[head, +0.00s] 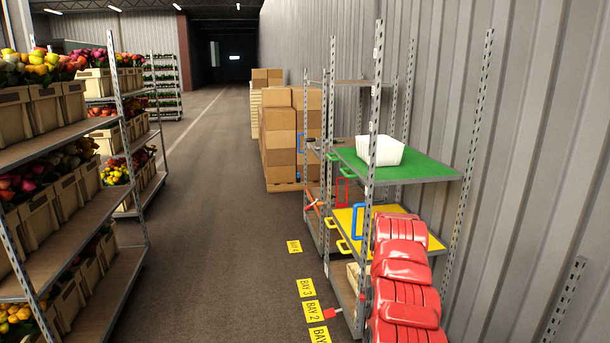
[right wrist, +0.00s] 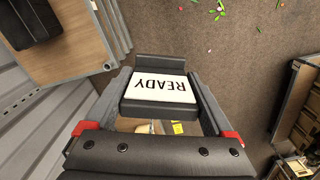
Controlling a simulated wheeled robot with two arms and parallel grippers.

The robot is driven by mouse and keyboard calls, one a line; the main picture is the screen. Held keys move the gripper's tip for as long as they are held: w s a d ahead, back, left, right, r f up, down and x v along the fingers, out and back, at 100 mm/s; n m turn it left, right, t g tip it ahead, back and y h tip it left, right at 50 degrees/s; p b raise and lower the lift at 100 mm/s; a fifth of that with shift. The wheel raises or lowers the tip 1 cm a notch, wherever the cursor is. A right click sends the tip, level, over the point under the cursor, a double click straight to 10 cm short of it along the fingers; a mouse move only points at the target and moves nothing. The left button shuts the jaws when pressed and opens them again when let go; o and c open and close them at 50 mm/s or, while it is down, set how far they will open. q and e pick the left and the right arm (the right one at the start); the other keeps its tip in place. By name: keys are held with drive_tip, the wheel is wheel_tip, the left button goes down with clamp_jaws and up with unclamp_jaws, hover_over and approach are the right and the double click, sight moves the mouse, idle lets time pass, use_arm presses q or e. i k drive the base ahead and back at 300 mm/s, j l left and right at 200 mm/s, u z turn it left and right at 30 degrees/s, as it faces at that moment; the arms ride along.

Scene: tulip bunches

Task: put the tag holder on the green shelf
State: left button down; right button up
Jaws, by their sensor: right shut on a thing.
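The tag holder (right wrist: 162,88), a black frame with a white card reading READY, is between the fingers of my right gripper (right wrist: 165,95) in the right wrist view. The gripper is shut on it. The card's lettering appears upside down there. The green shelf (head: 427,168) is an upper level of the cart by the wall in the head view. A white basket (head: 378,151) stands on it, with bare green to its right. My left gripper is not in view.
A yellow shelf (head: 432,241) lies below the green one, with a blue frame (head: 357,222) near it. Metal posts (head: 372,125) stand at the cart's corners. Stacked cartons (head: 280,135) stand behind. Flower racks (head: 75,130) line the left; the aisle (head: 215,230) between is clear.

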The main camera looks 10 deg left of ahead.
sight(381, 173)
drive_tip(key=i+j+u, duration=0.25)
drive_tip(key=i, duration=0.4)
drive_tip(key=i+j+u, duration=0.1)
drive_tip(key=i+u, duration=0.15)
drive_tip(key=i, duration=0.35)
drive_tip(key=i+l+z, duration=0.1)
drive_tip(key=i+z, duration=0.9)
drive_tip(key=k+j, duration=0.05)
